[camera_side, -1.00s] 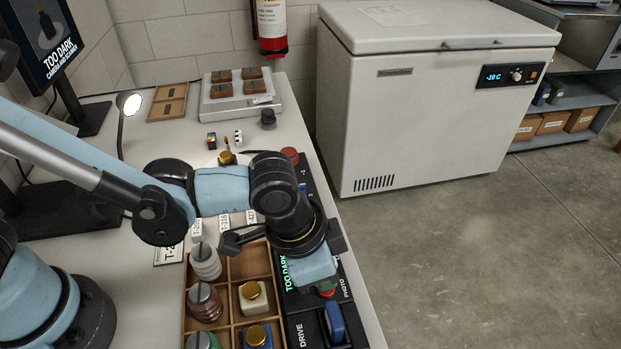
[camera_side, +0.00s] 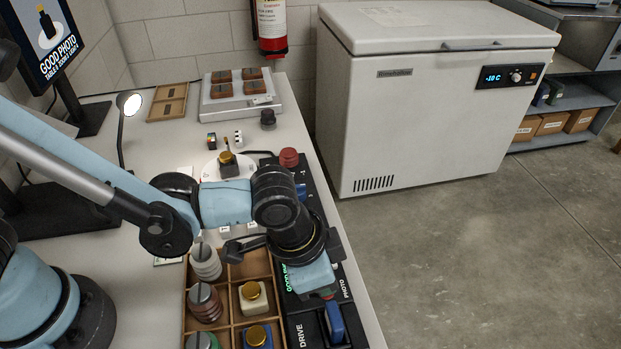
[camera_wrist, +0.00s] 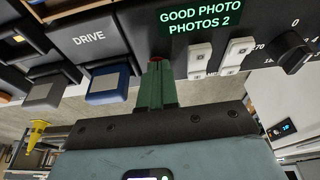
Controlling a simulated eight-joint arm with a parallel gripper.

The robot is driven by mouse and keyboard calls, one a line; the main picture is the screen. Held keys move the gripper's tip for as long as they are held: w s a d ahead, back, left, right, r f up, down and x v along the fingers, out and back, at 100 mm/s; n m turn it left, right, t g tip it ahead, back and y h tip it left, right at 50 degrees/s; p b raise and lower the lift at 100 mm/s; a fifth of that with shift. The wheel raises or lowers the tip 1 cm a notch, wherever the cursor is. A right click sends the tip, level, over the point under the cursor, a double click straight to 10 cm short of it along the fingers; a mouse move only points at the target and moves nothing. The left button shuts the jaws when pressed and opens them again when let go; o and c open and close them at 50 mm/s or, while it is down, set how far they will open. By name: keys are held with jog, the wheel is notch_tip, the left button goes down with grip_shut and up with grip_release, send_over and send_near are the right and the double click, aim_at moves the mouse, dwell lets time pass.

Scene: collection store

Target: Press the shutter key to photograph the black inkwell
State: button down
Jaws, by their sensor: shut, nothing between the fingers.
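The black inkwell (camera_side: 229,170), with a gold top, stands on a white round table behind my wrist. My gripper (camera_wrist: 156,72) is shut and empty, with its green fingers pointing at the red shutter key (camera_wrist: 158,57). The fingertips overlap the key in the wrist view, and I cannot tell whether they press it. In the side view the key (camera_side: 327,296) shows as a bit of red below my gripper, beside the PHOTO label. The panel display (camera_wrist: 199,19) reads GOOD PHOTO, PHOTOS 2.
A blue DRIVE key (camera_wrist: 108,84) and a grey key (camera_wrist: 46,93) lie left of my fingers. White keys (camera_wrist: 200,59) and a black knob (camera_wrist: 287,52) lie right. A wooden tray (camera_side: 230,316) of bottles adjoins the panel. A lit lamp (camera_side: 131,103) stands behind.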

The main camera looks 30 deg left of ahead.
jog(key=shift+f, duration=0.2)
jog(key=w+d+v, duration=0.1)
jog(key=v, duration=1.3)
jog(key=shift+r, duration=0.35)
jog(key=shift+a, duration=0.1)
jog(key=w+a+f+n+t+y, duration=0.1)
jog(key=a+n, duration=0.3)
jog(key=a, duration=0.9)
jog(key=w+a+f+n+t+y, duration=0.1)
jog(key=a+n+t, duration=0.3)
jog(key=a, duration=0.9)
jog(key=shift+w+a+n, duration=0.4)
jog(key=shift+w+n, duration=0.1)
jog(key=shift+w, duration=0.2)
